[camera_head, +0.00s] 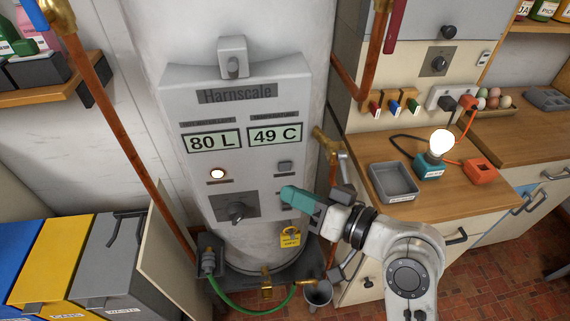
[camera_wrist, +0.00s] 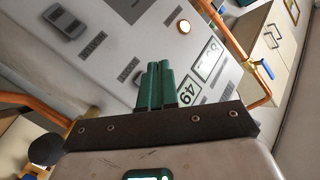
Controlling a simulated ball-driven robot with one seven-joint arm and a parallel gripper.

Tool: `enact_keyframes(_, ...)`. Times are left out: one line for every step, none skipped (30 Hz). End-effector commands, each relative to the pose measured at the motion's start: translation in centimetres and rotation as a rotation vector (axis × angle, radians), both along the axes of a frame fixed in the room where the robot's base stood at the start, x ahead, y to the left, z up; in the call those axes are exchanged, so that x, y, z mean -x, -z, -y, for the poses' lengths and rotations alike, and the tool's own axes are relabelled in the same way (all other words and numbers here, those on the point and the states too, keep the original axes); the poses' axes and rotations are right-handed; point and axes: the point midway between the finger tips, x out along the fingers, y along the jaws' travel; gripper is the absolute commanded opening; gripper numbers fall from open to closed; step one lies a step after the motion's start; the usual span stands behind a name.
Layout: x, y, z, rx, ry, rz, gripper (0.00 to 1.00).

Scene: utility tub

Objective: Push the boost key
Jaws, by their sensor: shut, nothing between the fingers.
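The water heater's grey front panel (camera_head: 205,120) stands in the middle of the head view. A small grey key (camera_head: 285,166) protrudes under the 49 C display, and I take it to be the boost key. My gripper (camera_head: 287,193) has teal fingers, shut together and empty. In the head view the fingertips appear just below the key; contact cannot be told. In the wrist view the fingers (camera_wrist: 155,85) point at the panel, left of the 49 display (camera_wrist: 190,95). I cannot make out the key there; the fingers may cover it.
Copper pipes flank the tank. A counter (camera_head: 430,205) with a grey tray (camera_head: 393,181) and glowing bulb (camera_head: 441,141) is at right.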

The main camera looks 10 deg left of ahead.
Motion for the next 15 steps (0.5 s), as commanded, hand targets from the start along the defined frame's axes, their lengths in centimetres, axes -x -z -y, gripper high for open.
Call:
enact_keyframes(0.5,-0.1,0.2,0.000,0.000,-0.001,0.00)
enact_keyframes(0.7,0.0,0.2,0.000,0.000,-0.001,0.00)
enact_keyframes(1.1,0.0,0.3,0.000,0.001,-0.002,0.00)
enact_keyframes(1.3,0.0,0.4,0.000,0.000,-0.001,0.00)
enact_keyframes(1.5,-0.1,0.5,0.000,0.000,-0.001,0.00)
enact_keyframes(1.8,0.0,0.5,0.000,0.001,-0.001,0.00)
enact_keyframes(1.9,0.0,0.6,0.001,0.000,-0.002,0.00)
enact_keyframes(2.0,0.0,0.6,0.001,0.000,-0.002,0.00)
enact_keyframes(2.1,0.0,0.6,0.001,0.001,0.000,0.00)
enact_keyframes(2.1,0.0,0.7,0.001,0.001,0.000,0.00)
enact_keyframes(2.2,0.0,0.7,0.000,0.000,0.001,0.00)
enact_keyframes(2.2,0.0,0.7,0.000,0.000,0.001,0.00)
enact_keyframes(2.2,0.0,0.7,0.000,0.000,0.001,0.00)
enact_keyframes(2.2,0.0,0.7,0.000,0.000,0.001,0.00)
enact_keyframes(2.2,0.0,0.7,0.000,0.000,0.001,0.00)
